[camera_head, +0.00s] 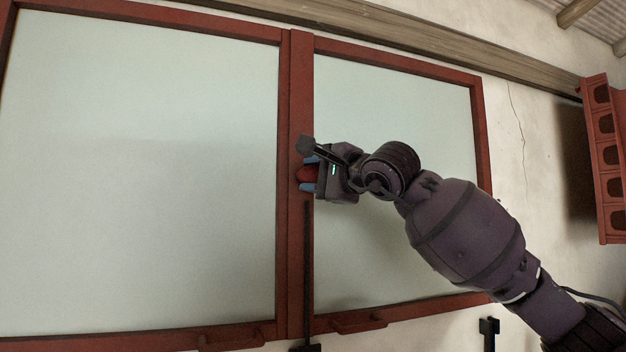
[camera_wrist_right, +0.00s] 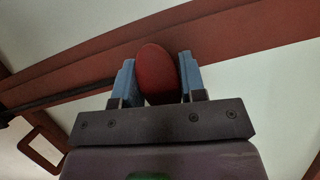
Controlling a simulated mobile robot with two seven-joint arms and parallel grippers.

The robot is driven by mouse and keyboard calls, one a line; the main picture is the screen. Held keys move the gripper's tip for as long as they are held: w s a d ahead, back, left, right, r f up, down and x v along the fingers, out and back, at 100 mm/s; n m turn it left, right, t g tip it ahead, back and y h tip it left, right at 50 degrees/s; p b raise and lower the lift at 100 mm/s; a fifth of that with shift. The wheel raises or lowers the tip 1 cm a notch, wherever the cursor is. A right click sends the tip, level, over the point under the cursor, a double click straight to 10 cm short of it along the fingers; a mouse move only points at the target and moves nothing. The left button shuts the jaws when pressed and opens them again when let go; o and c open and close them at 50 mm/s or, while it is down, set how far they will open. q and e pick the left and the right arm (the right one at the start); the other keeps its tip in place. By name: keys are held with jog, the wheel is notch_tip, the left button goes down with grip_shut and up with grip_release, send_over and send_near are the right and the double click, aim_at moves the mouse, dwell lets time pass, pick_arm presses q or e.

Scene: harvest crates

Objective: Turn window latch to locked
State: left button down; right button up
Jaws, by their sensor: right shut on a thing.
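The window latch shows as a dark red rounded knob (camera_wrist_right: 158,75) between the two blue fingers of my right gripper (camera_wrist_right: 158,80) in the right wrist view. In the head view the knob (camera_head: 306,174) sits at the red centre post of the window, partly hidden by my right gripper (camera_head: 309,176). The gripper is shut on the knob, with one finger on each side. The window (camera_head: 290,60) has red frames and pale panes. A dark rod (camera_head: 308,255) runs down the centre post below the knob. My left gripper is not in view.
Red pull handles (camera_head: 358,326) sit on the bottom rails of the window. A red rack with several openings (camera_head: 606,160) hangs on the wall at the far right. A dark fitting (camera_head: 489,328) is on the wall below the window.

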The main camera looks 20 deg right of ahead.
dwell(0.4)
jog(key=o, duration=0.9)
jog(key=v, duration=1.1)
jog(key=shift+w, duration=0.1)
